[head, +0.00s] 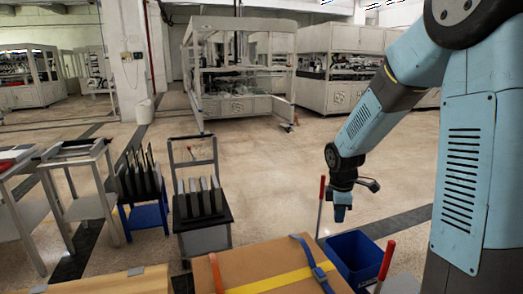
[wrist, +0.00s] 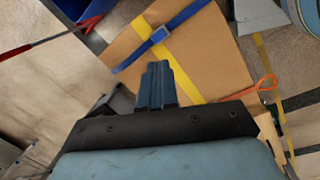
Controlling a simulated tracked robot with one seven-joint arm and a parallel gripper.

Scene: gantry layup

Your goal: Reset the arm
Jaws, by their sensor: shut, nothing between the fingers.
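My arm reaches down from the upper right of the head view. My gripper (head: 341,212) hangs pointing down, above and behind the blue bin. In the wrist view my gripper (wrist: 157,70) has its dark blue fingers together with nothing between them. Below it in that view is a brown cardboard box (wrist: 215,60) with a yellow strap and a blue strap. The box also shows at the bottom of the head view (head: 232,268). The gripper looks apart from it.
A blue bin (head: 356,256) stands right of the box, with red-handled rods near it. A cart with dark upright plates (head: 200,200) and small tables (head: 85,200) stand left. Large white machine enclosures (head: 240,65) line the back. The floor between is clear.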

